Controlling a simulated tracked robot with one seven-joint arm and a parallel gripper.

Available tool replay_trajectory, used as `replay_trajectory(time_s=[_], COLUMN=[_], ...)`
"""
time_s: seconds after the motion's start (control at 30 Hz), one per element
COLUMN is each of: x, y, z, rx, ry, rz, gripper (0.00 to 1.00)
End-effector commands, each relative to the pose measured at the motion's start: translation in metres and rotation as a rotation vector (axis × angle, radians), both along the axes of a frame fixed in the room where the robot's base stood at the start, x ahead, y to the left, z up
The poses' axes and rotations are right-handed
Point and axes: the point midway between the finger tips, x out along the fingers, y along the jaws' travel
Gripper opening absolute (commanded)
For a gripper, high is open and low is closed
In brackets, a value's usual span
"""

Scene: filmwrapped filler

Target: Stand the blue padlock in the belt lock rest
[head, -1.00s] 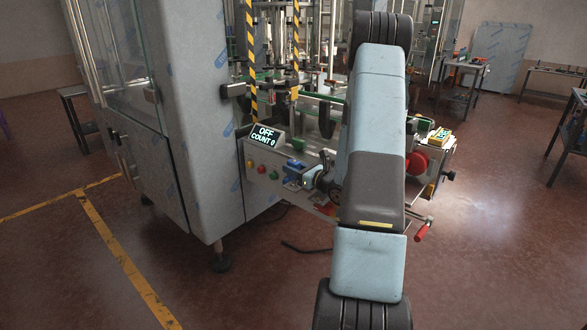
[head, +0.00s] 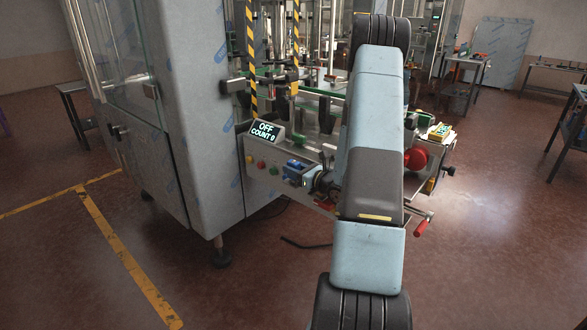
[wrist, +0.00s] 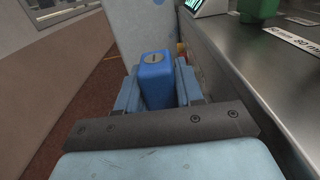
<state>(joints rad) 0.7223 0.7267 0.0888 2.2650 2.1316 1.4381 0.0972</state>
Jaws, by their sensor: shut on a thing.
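The blue padlock (wrist: 156,82) is a blue block with a round, slotted metal disc on its upper face. In the wrist view it sits between the two pale blue fingers of my gripper (wrist: 158,98), which is shut on it. In the head view my gripper (head: 298,175) is small and partly behind my own arm, in front of the machine's control panel. A bit of blue there (head: 294,164) looks like the padlock. I cannot pick out the belt lock rest in either view; my arm covers part of the machine.
A display (head: 264,132) reads OFF, COUNT 0, above colored buttons (head: 261,164) on the panel. A grey cabinet (head: 200,110) stands left. A red round part (head: 416,158) and a red-handled crank (head: 424,227) stick out right of my arm. A metal conveyor surface (wrist: 255,80) runs along the right in the wrist view.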

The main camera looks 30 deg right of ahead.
Motion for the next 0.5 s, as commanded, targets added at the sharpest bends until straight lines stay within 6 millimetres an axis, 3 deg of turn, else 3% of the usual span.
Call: replay_trajectory(time_s=[0.47,0.5], x=[0.0000,0.0000], y=[0.0000,0.0000], z=[-0.0096,-0.0093], rx=[0.000,-0.001], ry=[-0.001,-0.001], rz=[0.000,0.000], gripper=[0.01,0.39])
